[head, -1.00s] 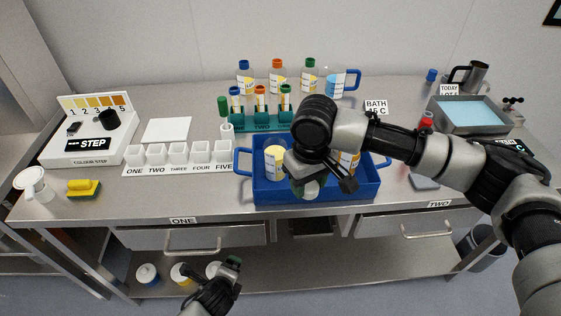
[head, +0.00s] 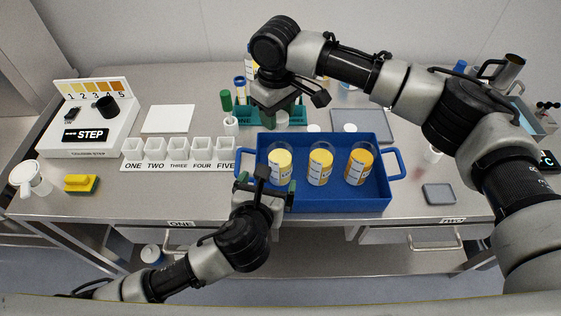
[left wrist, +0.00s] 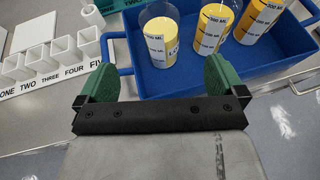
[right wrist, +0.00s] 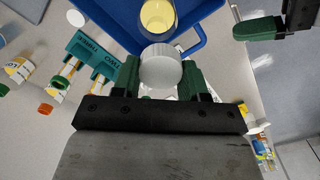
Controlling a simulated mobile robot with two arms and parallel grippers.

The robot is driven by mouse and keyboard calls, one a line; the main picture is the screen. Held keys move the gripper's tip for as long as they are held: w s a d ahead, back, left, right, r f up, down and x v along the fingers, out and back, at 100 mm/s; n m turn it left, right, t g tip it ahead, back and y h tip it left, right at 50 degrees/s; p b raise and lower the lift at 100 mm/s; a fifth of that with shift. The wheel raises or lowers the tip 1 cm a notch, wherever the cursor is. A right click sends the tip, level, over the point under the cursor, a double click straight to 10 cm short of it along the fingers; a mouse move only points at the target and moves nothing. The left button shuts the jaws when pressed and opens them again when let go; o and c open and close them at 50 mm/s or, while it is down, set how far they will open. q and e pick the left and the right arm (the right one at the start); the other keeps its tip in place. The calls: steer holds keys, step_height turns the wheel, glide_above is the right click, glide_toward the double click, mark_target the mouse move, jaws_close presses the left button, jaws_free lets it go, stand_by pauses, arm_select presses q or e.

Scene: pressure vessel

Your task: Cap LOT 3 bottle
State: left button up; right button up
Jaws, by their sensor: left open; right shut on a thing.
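Three open bottles with yellow contents stand in the blue tray (head: 392,188): a left one (head: 280,166), a middle one (head: 320,166) and a right one (head: 359,166). Their lot numbers are too small to read. My right gripper (head: 276,118) is behind the tray's back left part, shut on a white round cap (right wrist: 160,70), held above the table. My left gripper (head: 265,190) is open and empty at the tray's front left edge, close to the left bottle. In the left wrist view this bottle (left wrist: 160,48) stands beyond the open fingers, apart from them.
A row of white cups (head: 178,150) stands left of the tray. A teal rack (right wrist: 92,55) with tubes is behind it, partly hidden by my right gripper. Two white discs, one here (head: 350,128), lie behind the tray. A grey pad (head: 438,194) lies right.

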mark_target(277, 162)
arm_select(q)
steer(key=x, duration=1.2)
steer(key=shift+w+f, duration=0.15)
steer(key=shift+w, duration=0.2)
arm_select(e)
steer(key=shift+w+d+f, duration=0.1)
steer(key=shift+w+f, duration=0.05)
steer(key=shift+w, duration=0.15)
arm_select(q)
steer(key=c, duration=1.4)
steer(key=shift+o, duration=0.2)
arm_select(e)
steer(key=shift+f, duration=2.5)
